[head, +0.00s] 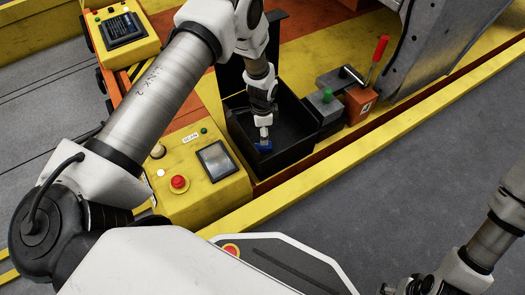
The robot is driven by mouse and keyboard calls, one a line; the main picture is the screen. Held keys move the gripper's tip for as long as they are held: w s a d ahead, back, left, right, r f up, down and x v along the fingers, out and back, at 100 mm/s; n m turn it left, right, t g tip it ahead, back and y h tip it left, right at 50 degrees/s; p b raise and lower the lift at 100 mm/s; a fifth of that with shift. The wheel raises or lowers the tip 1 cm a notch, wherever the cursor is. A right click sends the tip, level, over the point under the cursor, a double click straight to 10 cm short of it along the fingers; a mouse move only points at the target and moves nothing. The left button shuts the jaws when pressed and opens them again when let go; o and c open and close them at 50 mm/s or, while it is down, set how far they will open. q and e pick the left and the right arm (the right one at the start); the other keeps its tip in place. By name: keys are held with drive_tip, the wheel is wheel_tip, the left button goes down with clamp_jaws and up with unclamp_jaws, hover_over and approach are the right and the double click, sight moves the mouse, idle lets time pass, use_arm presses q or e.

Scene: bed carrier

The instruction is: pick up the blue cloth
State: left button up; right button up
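The blue cloth (265,149) shows as a small blue patch inside a black open box (241,126). My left gripper (264,143) reaches down into the box with its tip right at the cloth. The gripper's lower part hides some of the cloth, and I cannot tell whether the fingers are shut on it. My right gripper (404,288) is at the bottom right edge of the view, partly cut off and far from the box. Its fingers do not show clearly.
A yellow control panel (190,198) with a red button (178,183) stands left of the box. A green knob (327,95) and a red-handled lever (379,50) are to its right. A yellow rail (400,125) runs along the front, with grey floor (400,190) clear beyond.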

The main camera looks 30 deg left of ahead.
use_arm(q)
drive_tip(key=f+b, duration=0.1)
drive_tip(key=f, duration=0.1)
drive_tip(key=f+b, duration=0.2)
drive_tip(key=f, duration=0.1)
drive_tip(key=f+b, duration=0.2)
drive_tip(key=shift+d+f, duration=0.25)
drive_tip(key=shift+f, duration=0.1)
drive_tip(key=shift+r, duration=0.15)
drive_tip(key=shift+s, duration=0.1)
drive_tip(key=c, duration=1.1)
drive_tip(key=shift+r, duration=0.1)
wheel_tip(320, 180, up, 18)
drive_tip(key=p, duration=0.9)
